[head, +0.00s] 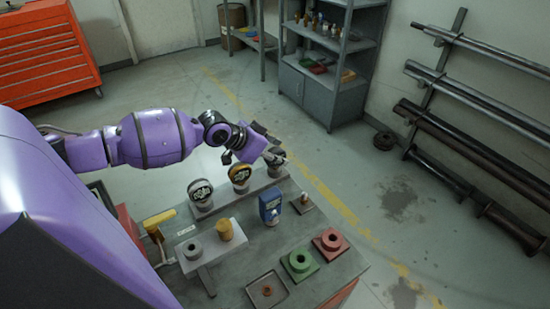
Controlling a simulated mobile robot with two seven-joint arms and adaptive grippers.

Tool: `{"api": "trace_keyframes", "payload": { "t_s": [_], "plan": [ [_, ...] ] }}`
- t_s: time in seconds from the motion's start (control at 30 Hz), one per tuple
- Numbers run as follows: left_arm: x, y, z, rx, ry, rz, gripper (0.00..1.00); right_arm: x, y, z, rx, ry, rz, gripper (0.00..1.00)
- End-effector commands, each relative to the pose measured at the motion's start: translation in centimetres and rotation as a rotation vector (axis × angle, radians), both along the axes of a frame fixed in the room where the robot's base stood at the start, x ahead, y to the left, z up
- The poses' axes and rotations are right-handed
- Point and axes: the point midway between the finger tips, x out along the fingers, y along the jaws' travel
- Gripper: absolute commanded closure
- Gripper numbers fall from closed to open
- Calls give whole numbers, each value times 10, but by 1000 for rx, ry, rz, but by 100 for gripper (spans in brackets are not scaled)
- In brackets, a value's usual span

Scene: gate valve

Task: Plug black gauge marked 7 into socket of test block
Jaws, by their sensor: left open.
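Three round gauges stand in a row on a grey strip at the bench's back edge: a black-rimmed one (200,192), a brass-rimmed one (239,176) and a dark one (277,160) at the right. Their markings are too small to read, so I cannot tell which is marked 7. My left gripper (272,155) is open at the right-hand dark gauge and partly covers it; whether they touch is unclear. I cannot tell for sure which piece is the test block; a green block (299,263) and a red block (330,241) have round sockets on top. My right gripper is not in view.
A blue device (270,207) stands mid-bench, beside a small plate with a brass fitting (304,199). A grey raised plate (205,252) carries a ring and a yellow cylinder (225,229). A shallow brown tray (267,290) lies in front.

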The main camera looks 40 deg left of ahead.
Motion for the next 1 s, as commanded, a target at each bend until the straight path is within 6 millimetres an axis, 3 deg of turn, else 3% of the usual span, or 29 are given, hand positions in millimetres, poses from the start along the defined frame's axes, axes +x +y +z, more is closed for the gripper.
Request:
{"api": "trace_keyframes", "payload": {
  "t_s": [0.03,0.37,0.77,1.0],
  "plan": [
    [0,0,0,0,0,0,59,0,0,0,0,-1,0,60],
    [0,0,0,0,0,0,100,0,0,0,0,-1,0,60],
    [0,0,5,0,-2,-1,100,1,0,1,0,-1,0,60],
    [0,0,34,2,-5,-1,100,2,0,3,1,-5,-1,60]
  ]
}}
